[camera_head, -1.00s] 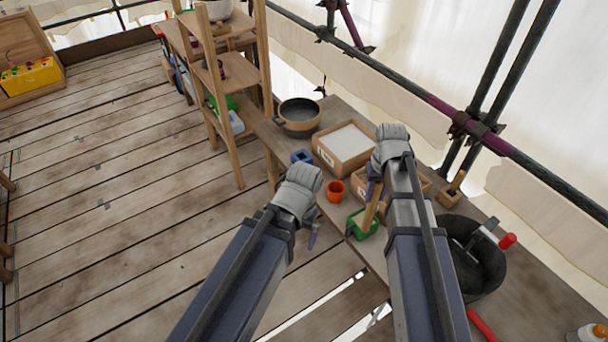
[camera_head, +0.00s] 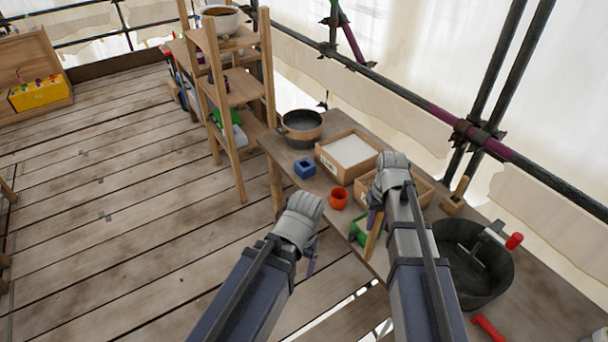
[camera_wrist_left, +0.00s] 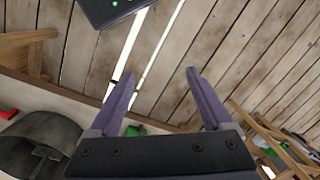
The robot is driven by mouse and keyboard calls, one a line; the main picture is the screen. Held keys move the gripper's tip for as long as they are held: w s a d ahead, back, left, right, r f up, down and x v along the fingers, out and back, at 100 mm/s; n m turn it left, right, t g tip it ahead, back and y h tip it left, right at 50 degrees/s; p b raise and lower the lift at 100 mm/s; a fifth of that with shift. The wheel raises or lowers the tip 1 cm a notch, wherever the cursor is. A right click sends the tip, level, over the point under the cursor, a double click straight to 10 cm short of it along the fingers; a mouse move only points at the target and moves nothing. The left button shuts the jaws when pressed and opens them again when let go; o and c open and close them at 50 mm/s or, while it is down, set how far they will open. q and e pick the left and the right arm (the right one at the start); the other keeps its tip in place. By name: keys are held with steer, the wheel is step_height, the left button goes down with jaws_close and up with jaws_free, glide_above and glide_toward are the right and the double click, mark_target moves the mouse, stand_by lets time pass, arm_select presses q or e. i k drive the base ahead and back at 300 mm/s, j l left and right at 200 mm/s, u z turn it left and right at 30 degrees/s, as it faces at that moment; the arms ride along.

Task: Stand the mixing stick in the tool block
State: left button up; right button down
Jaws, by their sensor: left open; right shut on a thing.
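The mixing stick (camera_head: 374,240) looks like a pale wooden stick. It points down from my right gripper (camera_head: 375,218), which is shut on it over the front edge of the workbench. A small blue block (camera_head: 305,168) with a dark opening stands on the bench left of the orange cup; it looks like the tool block, but I cannot be sure. My left gripper (camera_head: 312,258) is over the floor in front of the bench. In the left wrist view its two purple fingers (camera_wrist_left: 161,76) are apart with nothing between them.
The workbench (camera_head: 540,290) holds an orange cup (camera_head: 339,198), a green container (camera_head: 359,232) partly hidden behind the stick, a tray (camera_head: 349,152), a pan (camera_head: 301,127), a black bucket (camera_head: 500,285) and a wooden block with a handle (camera_head: 453,203). A wooden shelf (camera_head: 238,150) stands left.

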mark_target(305, 170)
steer(key=i+j+u, duration=0.15)
steer(key=u, duration=0.2)
steer(key=i+u, duration=0.15)
steer(key=u, duration=0.2)
steer(key=i+j+u, duration=0.1)
steer(key=u, duration=0.25)
steer(key=i+z, duration=0.35)
steer(key=i, duration=0.6)
steer(key=i+j+z, duration=0.1)
steer(key=z, duration=0.25)
steer(key=i+j+z, duration=0.15)
steer(key=i+z, duration=0.2)
